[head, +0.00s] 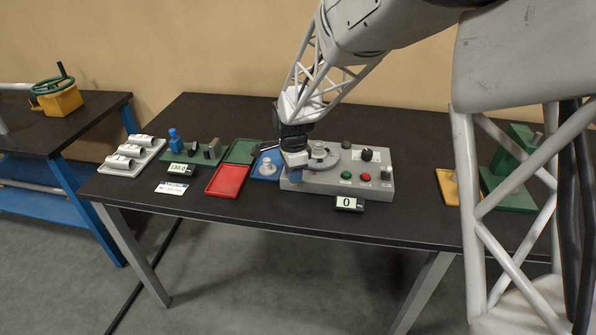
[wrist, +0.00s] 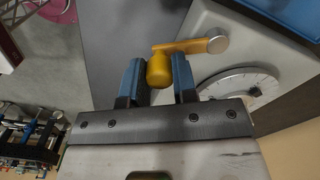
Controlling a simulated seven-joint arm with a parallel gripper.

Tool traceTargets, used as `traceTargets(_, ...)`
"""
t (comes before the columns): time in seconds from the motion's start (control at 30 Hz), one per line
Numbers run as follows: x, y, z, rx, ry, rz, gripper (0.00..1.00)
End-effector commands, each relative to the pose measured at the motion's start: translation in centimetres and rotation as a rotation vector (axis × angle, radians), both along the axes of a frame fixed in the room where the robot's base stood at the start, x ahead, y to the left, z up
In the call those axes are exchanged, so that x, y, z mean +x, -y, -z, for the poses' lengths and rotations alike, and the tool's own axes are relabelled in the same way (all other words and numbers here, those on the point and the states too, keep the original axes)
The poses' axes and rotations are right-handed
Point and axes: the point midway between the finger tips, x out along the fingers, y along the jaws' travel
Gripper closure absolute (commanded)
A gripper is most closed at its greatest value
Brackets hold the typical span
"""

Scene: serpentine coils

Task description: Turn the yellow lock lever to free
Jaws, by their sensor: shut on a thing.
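The yellow lock lever (wrist: 190,46) shows in the wrist view, on a grey control box (wrist: 205,20). Its arm runs from a round metal pivot on the right to a thick yellow knob at its left end. My gripper (wrist: 158,72) is shut on that knob, with one blue finger on each side. In the head view my gripper (head: 293,166) is at the left end of the grey control box (head: 325,183) and hides the lever. The free and locked marks cannot be read.
The box also carries a round dial (head: 319,158), a black knob (head: 367,154), and green and red buttons. A display reading 0 (head: 349,203) stands in front. Blue (head: 258,174), red (head: 226,181) and green trays lie to the left. The table's front middle is clear.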

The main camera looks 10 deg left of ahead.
Motion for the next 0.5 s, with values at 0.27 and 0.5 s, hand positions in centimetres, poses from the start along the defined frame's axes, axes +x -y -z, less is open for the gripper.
traceTargets(0.27, -0.34, -0.73, -0.1, 0.0, 0.001, 0.131, 1.0)
traceTargets(0.5, -0.38, -0.92, -0.11, 0.0, 0.001, 0.162, 1.0)
